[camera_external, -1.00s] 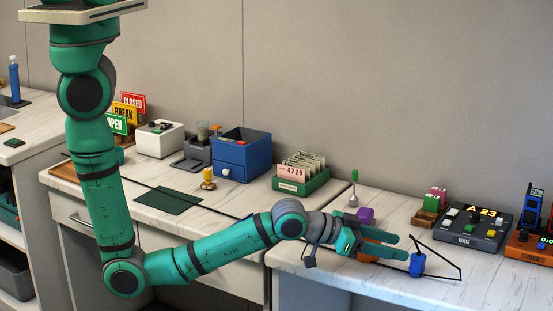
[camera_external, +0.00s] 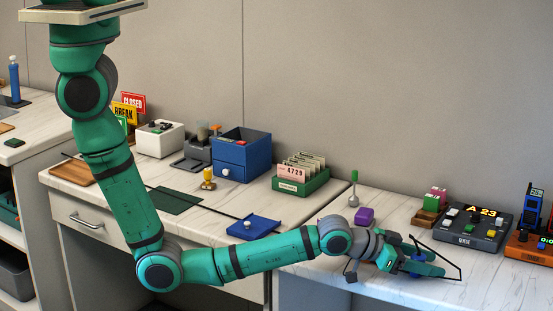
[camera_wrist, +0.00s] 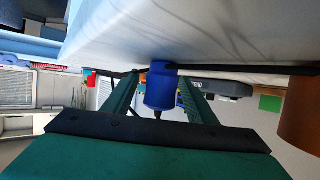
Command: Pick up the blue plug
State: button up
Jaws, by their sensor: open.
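The blue plug (camera_wrist: 160,88) shows in the wrist view between the two green fingers of my gripper (camera_wrist: 158,92), with a dark cord at it. In the external view the blue plug (camera_external: 417,259) is mostly hidden by my gripper (camera_external: 420,262), which reaches low over the right counter. The fingers are open, one on either side of the plug. I cannot tell whether either finger touches it.
A black angular wire frame or cord (camera_external: 447,259) runs around the plug. A purple block (camera_external: 364,216) and a grey stand with a green top (camera_external: 353,190) are behind my wrist. A button console (camera_external: 470,229) stands at the back right.

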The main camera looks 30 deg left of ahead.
jog(key=shift+w+d+f, duration=0.2)
jog(key=shift+w+d, duration=0.05)
jog(key=shift+d, duration=0.15)
jog(key=c, duration=1.1)
jog(key=shift+c, duration=0.3)
jog(key=shift+r, duration=0.15)
